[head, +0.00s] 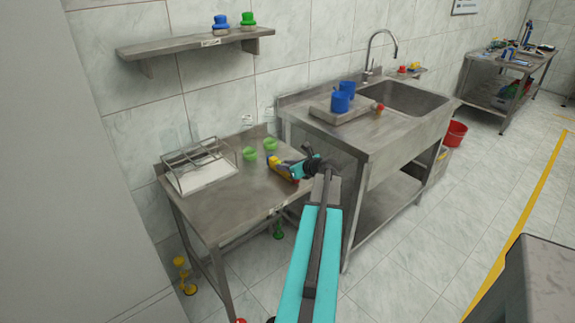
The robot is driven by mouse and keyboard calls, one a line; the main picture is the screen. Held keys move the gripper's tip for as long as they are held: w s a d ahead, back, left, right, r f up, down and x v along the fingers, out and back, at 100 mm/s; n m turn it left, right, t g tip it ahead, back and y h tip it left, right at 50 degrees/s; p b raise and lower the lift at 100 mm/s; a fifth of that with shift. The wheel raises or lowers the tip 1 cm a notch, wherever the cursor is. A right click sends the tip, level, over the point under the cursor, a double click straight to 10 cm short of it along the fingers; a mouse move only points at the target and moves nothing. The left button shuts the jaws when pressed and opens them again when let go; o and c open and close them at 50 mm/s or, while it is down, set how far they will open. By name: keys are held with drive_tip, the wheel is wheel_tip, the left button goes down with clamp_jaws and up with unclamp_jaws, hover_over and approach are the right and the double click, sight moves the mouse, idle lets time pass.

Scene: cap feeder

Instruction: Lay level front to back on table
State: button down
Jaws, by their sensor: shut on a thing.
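A yellow level (282,169) with a dark edge is at the right part of the steel table (213,209), lying slantwise in the picture. My gripper (291,168) is shut on it, reaching in from the right. The gripper and wrist hide part of the level. I cannot tell whether the level touches the tabletop or is just above it.
Two green cups (270,144) stand near the table's back edge. A wire rack (199,166) takes up the table's left side. The table's front middle is clear. A steel sink unit (372,130) with blue cups (340,101) stands close on the right.

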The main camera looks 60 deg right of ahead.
drive_tip(key=shift+f, duration=0.25)
idle(0.3)
drive_tip(key=c, duration=1.4)
unclamp_jaws()
drive_tip(key=shift+s, duration=0.1)
drive_tip(key=b+v, duration=0.1)
drive_tip(key=v, duration=1.2)
drive_tip(key=shift+s+r, duration=0.15)
drive_tip(key=shift+s, duration=0.1)
drive_tip(key=shift+a, duration=0.15)
